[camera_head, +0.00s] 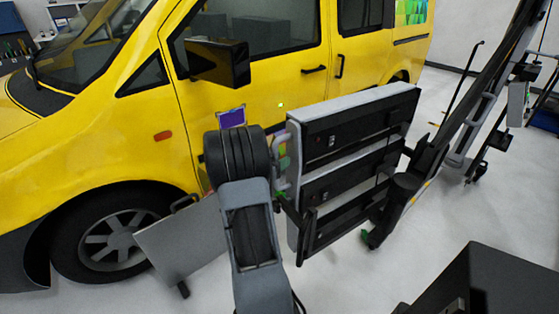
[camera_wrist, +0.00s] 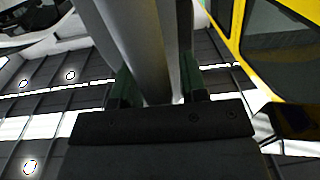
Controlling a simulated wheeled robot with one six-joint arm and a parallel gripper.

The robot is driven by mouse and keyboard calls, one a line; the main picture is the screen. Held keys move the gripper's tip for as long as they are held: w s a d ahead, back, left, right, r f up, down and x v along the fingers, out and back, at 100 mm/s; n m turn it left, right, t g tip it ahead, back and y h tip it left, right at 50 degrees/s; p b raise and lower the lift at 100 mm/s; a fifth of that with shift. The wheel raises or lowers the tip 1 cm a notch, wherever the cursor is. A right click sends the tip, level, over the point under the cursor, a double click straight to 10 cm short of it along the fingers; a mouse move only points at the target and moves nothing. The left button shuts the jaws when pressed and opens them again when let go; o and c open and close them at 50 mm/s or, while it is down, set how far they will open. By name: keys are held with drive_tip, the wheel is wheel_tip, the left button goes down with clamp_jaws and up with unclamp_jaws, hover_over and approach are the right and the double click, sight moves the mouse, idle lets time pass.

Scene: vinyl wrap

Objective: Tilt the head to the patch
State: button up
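The patch (camera_head: 231,117) is a small purple square on the yellow van's front door. The head (camera_head: 345,165) is a panel of several black bars in a light grey frame on a dark stand arm. It stands right of the patch, tilted in the picture. A grey handle (camera_head: 281,172) is on its left side. My gripper (camera_wrist: 158,88) shows two dark green fingers in the wrist view, close on both sides of a grey bar (camera_wrist: 140,35), which looks like the handle. In the head view my wrist hides most of the gripper.
The yellow van (camera_head: 100,150) fills the left and back. A grey board (camera_head: 185,240) leans low by the front wheel (camera_head: 110,240). The stand (camera_head: 455,120) rises at the right.

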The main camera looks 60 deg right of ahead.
clamp_jaws()
drive_tip(key=shift+s+a+m+b, duration=0.4)
drive_tip(key=shift+s+b, duration=0.1)
drive_tip(key=shift+s, duration=0.2)
drive_tip(key=shift+o, duration=1)
unclamp_jaws()
drive_tip(key=shift+w, duration=0.1)
drive_tip(key=v, duration=1.3)
drive_tip(key=shift+a, duration=0.3)
drive_tip(key=shift+w, duration=0.15)
